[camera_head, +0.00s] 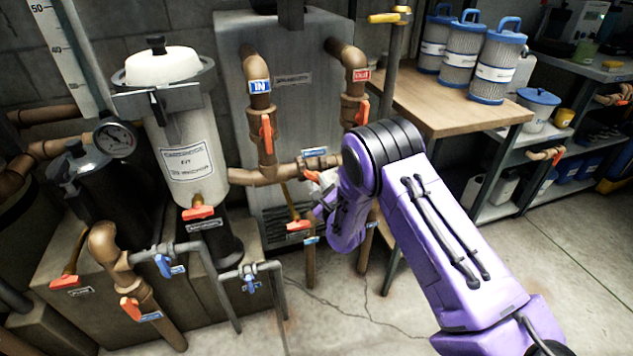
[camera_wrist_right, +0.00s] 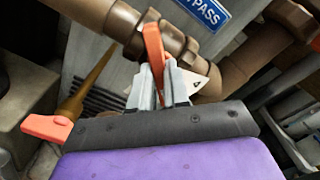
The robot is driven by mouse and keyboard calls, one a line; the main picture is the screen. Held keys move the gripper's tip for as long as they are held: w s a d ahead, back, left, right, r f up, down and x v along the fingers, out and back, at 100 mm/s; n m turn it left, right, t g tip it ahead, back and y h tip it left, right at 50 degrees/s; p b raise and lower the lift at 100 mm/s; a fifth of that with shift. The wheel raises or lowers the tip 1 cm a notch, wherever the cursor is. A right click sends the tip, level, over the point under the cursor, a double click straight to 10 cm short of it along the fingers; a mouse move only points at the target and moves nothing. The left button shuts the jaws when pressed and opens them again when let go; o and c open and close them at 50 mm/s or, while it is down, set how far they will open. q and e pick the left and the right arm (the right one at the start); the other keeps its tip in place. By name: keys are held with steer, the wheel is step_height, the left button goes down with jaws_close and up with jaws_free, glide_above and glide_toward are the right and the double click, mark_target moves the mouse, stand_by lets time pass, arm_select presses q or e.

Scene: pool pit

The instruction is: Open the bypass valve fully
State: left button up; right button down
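The bypass valve sits on the horizontal copper pipe between the IN and OUT pipes, under a blue label (camera_head: 314,152) whose end reads "PASS" in the right wrist view (camera_wrist_right: 208,11). Its orange handle (camera_wrist_right: 154,48) stands out across the pipe; a bit of it also shows in the head view (camera_head: 312,176). My right gripper (camera_wrist_right: 160,75) has its two metal fingers close on either side of this handle and appears shut on it. In the head view my purple right arm hides most of this gripper (camera_head: 322,190). My left gripper is in neither view.
Orange handles hang on the IN pipe (camera_head: 267,133) and OUT pipe (camera_head: 362,112). Another orange-handled valve (camera_head: 299,226) is just below. A white filter housing (camera_head: 185,140) stands left. A wooden bench (camera_head: 440,110) with blue-capped filters stands right. Floor at the right is clear.

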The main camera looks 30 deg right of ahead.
stand_by(0.3)
steer(key=n, duration=0.5)
steer(key=shift+n, duration=0.3)
steer(key=n, duration=0.3)
steer(key=shift+n, duration=0.4)
steer(key=c, duration=1)
jaws_free()
steer(key=p+v, duration=0.2)
steer(key=v, duration=0.5)
steer(key=shift+p, duration=0.3)
